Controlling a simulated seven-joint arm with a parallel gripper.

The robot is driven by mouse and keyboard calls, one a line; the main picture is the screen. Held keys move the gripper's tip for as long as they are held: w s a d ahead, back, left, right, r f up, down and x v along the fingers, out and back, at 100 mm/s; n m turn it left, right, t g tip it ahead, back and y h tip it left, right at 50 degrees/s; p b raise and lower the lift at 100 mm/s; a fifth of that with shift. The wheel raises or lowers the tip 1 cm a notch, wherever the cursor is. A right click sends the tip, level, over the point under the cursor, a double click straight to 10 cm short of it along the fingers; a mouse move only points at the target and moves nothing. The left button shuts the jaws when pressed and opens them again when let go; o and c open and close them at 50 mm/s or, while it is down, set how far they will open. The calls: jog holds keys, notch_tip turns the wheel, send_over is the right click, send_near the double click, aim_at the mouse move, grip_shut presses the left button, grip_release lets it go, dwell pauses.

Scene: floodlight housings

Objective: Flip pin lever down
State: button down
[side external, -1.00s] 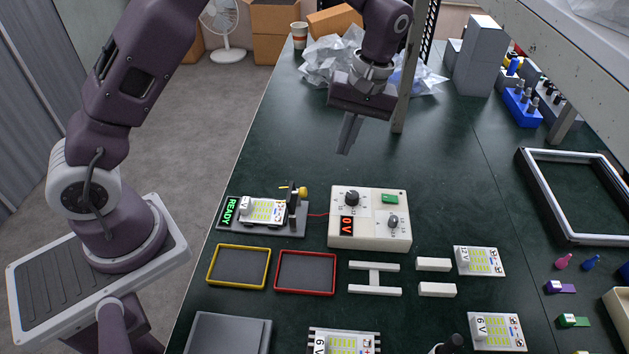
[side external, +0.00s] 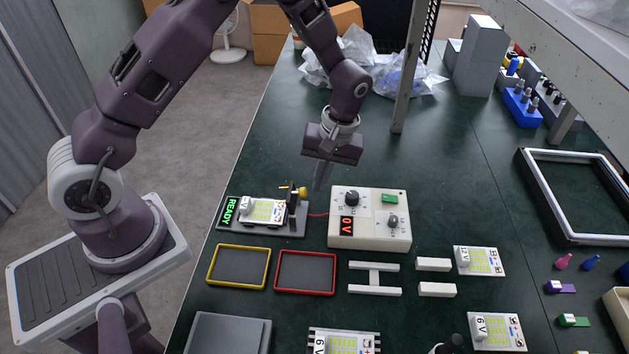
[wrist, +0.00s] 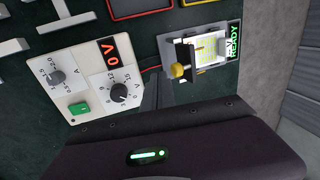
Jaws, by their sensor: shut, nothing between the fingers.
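The test fixture (side external: 290,228) with the green READY sign holds a white LED board (side external: 262,210) and has a dark upright bracket with a yellow-knobbed pin lever (side external: 302,192) at its right end. In the wrist view the yellow knob (wrist: 178,71) shows at the near end of the fixture. My gripper (side external: 321,188) is shut and empty. Its fingers (wrist: 152,95) point down above the table, behind and a little right of the lever, apart from it in the side view.
The white power supply (side external: 369,230), reading 0 V, stands right of the fixture, joined by a red wire. Yellow (side external: 211,278) and red (side external: 277,287) frames lie in front. White blocks and more LED boards lie to the right. The table behind the fixture is clear up to crumpled plastic (side external: 410,77).

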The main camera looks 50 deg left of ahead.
jog(key=shift+s+a+f, duration=0.25)
jog(key=shift+s+a, duration=0.15)
jog(key=shift+s, duration=0.05)
jog(key=shift+r, duration=0.1)
